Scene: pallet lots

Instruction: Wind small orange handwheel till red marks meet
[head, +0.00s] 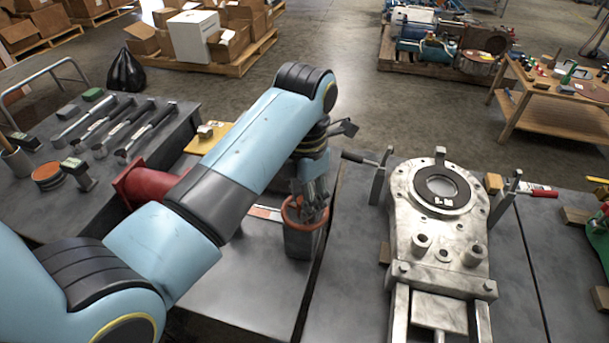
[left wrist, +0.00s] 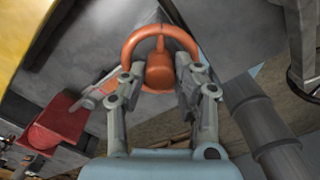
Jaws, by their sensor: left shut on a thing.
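The small orange handwheel (head: 293,221) sits on top of a dark grey block (head: 300,242) on the bench. In the left wrist view, its orange rim (left wrist: 146,37) and hub (left wrist: 160,72) show between the fingers. My left gripper (head: 310,208) points down from above and is shut on the handwheel; it also shows in the left wrist view (left wrist: 158,84). The fingers hide part of the wheel. I cannot make out the red marks in either view. My right gripper is not in view.
A metal fixture with a round flange (head: 405,206) and clamps stands right of the handwheel. A red cylindrical part (head: 142,186) lies to its left. Several tools (head: 125,125) lie on the far-left bench. The bench in front of the grey block is clear.

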